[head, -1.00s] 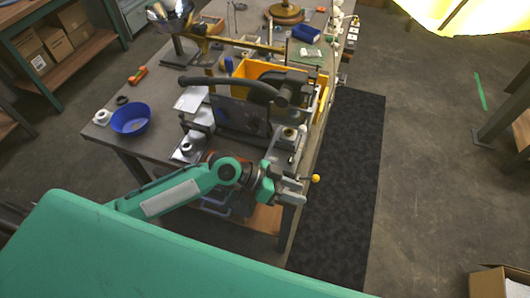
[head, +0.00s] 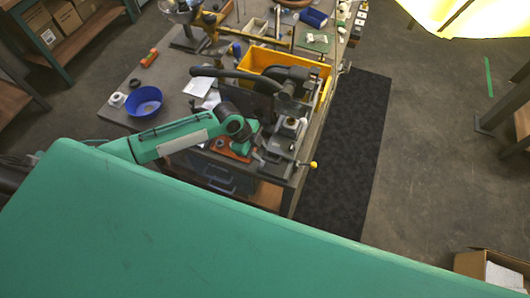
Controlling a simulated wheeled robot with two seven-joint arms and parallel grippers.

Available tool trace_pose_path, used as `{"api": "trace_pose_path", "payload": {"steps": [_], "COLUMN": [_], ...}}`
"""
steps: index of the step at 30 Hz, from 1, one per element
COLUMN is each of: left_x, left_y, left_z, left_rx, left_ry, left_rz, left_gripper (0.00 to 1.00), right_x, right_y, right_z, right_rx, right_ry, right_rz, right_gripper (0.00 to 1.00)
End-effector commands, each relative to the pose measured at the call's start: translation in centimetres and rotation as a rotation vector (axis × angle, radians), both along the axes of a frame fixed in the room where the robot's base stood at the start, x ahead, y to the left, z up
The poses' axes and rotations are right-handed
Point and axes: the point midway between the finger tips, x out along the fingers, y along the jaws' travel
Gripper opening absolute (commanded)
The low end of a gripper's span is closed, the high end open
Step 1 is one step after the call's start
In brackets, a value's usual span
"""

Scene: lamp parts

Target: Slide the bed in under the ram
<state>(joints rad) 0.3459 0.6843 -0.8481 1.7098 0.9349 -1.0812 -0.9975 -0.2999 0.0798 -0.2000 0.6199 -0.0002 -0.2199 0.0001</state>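A dark press with a long curved black lever (head: 235,75) stands at the near right corner of the workbench. Its ram is hard to make out among the dark press parts (head: 284,90). A light grey metal assembly (head: 290,127), which looks like the bed, sits at the near right side of the press. A rod with a yellow knob (head: 313,164) sticks out beyond the bench edge beside it. My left gripper (head: 264,157) is just left of the grey assembly, near the bench's front edge. Its fingers are small, and contact and opening are unclear. My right gripper is out of view.
A yellow bin (head: 270,58) stands behind the press. A blue bowl (head: 145,100) and an orange-handled tool (head: 149,57) lie on the left of the bench (head: 118,82). A dark mat (head: 345,150) covers clear floor to the right.

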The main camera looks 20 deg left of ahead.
Motion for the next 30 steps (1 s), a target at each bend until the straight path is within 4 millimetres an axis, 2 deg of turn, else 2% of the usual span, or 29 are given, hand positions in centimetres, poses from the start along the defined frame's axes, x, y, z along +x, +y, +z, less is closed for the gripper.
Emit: {"api": "trace_pose_path", "payload": {"steps": [3, 10, 23, 28, 30], "left_x": [0.2, 0.6, 0.7, 0.7, 0.7], "left_y": [-0.9, -1.8, -2.0, -2.0, -2.0], "left_z": [-1.6, -3.9, -4.7, -4.7, -4.7], "left_rx": [-0.002, -0.001, -0.001, -0.001, -0.001], "left_ry": [0.003, 0.002, 0.000, 0.000, 0.000], "left_rz": [0.002, 0.002, 0.001, 0.001, 0.001], "left_gripper": [0.33, 0.33, 0.33, 0.00, 0.00], "right_x": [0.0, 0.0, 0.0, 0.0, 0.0], "right_y": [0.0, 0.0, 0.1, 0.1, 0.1], "right_z": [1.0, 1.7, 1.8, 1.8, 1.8], "right_rx": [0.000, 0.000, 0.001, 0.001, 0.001], "right_ry": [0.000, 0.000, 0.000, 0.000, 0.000], "right_rz": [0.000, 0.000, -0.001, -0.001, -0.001], "right_gripper": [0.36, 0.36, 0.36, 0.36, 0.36]}}
